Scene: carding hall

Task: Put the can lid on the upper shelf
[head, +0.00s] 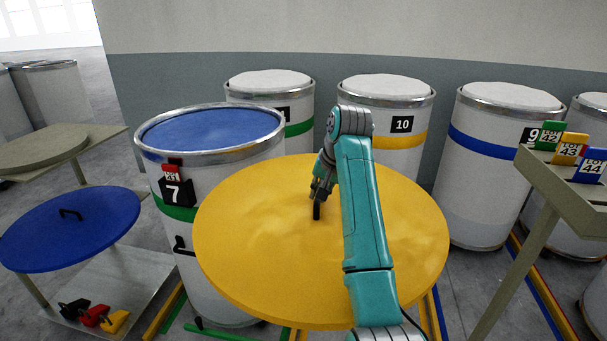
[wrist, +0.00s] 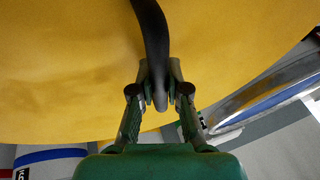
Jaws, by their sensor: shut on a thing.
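A large round yellow can lid (head: 260,255) with a black handle (head: 317,210) is held up in front of the cans, its top face tilted toward the head camera. My gripper (head: 318,192) is shut on that handle; the wrist view shows both fingers (wrist: 160,95) closed about the dark handle (wrist: 150,30) against the yellow lid (wrist: 60,70). The upper shelf (head: 110,137) is an olive board at the far left, with a round olive disc (head: 42,148) on it. A blue lid (head: 70,230) with a dark handle rests below it on the same stand. The yellow lid hides what is behind it.
Can 7 (head: 185,215), with blue contents level with its metal rim, stands between the stand and the yellow lid. Several white-topped cans line the wall, including can 10 (head: 388,142). Colored clips (head: 92,315) lie on the stand's bottom shelf. A tag rack (head: 560,190) stands right.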

